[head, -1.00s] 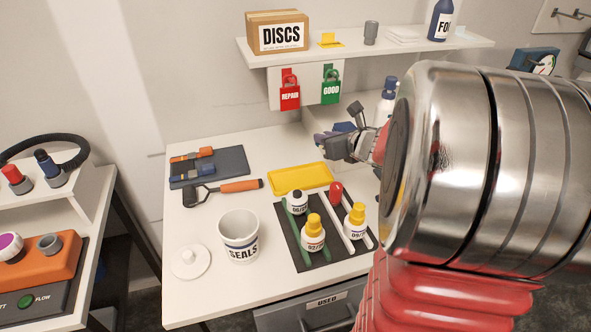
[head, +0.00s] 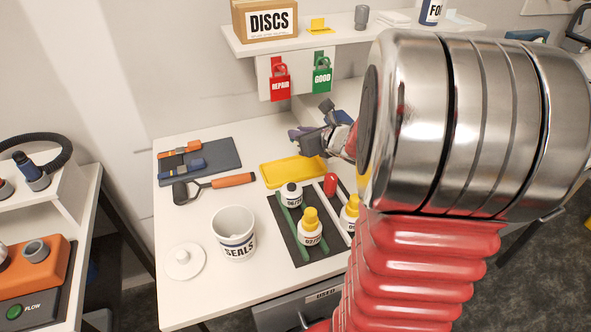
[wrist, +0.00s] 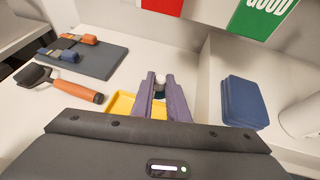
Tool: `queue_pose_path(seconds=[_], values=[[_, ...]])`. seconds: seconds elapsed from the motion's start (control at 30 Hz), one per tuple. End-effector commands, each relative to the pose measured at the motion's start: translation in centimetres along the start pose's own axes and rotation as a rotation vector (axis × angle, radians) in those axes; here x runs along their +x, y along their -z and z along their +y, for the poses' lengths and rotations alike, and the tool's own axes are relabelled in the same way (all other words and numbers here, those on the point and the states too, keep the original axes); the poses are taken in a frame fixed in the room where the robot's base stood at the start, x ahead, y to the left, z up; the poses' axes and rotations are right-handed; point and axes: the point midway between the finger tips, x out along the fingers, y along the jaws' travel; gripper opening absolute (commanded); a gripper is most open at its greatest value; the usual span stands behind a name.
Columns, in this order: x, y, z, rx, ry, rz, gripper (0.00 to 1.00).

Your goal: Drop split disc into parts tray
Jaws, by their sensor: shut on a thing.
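My gripper (head: 297,138) is at the back of the bench, just above and behind the yellow tray (head: 292,173) in the head view. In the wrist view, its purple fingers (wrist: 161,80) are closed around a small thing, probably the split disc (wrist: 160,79). Only a pale rounded bit and something dark show between the fingers, so its shape and split cannot be made out. The yellow tray also shows in the wrist view (wrist: 121,103), partly hidden behind the fingers; its visible floor looks empty.
A SEALS tub (head: 235,235), a dark mat with bottles (head: 290,235) and an orange-handled tool (head: 230,181) surround the tray. A blue pad (head: 215,160) lies behind left. REPAIR (head: 280,82) and GOOD (head: 321,75) tags hang above.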

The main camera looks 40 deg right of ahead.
Motion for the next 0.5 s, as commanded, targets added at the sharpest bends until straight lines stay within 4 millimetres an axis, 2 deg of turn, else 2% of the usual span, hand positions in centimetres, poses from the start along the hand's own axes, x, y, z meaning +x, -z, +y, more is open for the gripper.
queue_pose_path(seconds=[0.3,0.5], values=[[1.4,3.0,-0.1,0.003,0.001,0.002,0.0],[1.8,3.8,-0.1,0.001,0.002,0.0,0.0]])
